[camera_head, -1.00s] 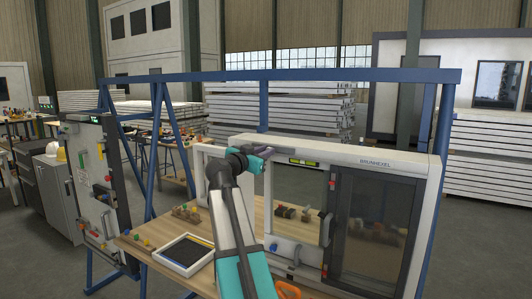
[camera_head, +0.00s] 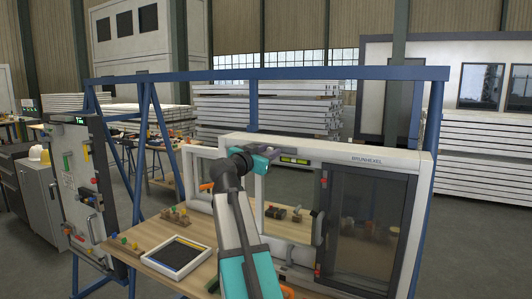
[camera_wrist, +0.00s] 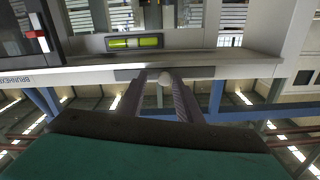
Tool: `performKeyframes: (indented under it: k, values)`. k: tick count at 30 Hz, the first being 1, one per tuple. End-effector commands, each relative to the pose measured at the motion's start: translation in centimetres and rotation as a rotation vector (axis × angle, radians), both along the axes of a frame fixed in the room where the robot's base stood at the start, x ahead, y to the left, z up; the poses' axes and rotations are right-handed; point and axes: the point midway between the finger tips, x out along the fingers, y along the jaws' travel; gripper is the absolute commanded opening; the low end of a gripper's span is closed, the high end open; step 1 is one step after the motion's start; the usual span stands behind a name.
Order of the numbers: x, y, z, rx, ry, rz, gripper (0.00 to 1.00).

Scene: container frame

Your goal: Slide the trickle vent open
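The trickle vent (camera_wrist: 205,72) shows as a dark grey strip on the pale top rail of the window frame, seen upside down in the wrist view. A small pale round knob (camera_wrist: 164,79) sits at the strip. My gripper (camera_wrist: 160,80) has its two fingers apart, one on each side of the knob. I cannot tell whether either finger touches it. In the head view my gripper (camera_head: 276,151) is at the top rail, left of the green level, and the arm hides the vent there.
A green level vial (camera_wrist: 135,42) is set in the frame near the vent. A dark glazed sash (camera_head: 365,220) fills the frame's right side. A blue rack beam (camera_head: 330,74) runs above and behind. A framed panel (camera_head: 178,254) lies on the wooden bench (camera_head: 148,262).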

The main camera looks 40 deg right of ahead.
Motion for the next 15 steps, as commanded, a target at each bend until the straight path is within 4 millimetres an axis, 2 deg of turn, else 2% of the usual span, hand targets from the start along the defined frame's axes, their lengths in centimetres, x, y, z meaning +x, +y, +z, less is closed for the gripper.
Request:
performKeyframes:
  k: [15]
  values:
    - [0.3, 1.3, -0.1, 0.000, -0.003, 0.013, 0.37]
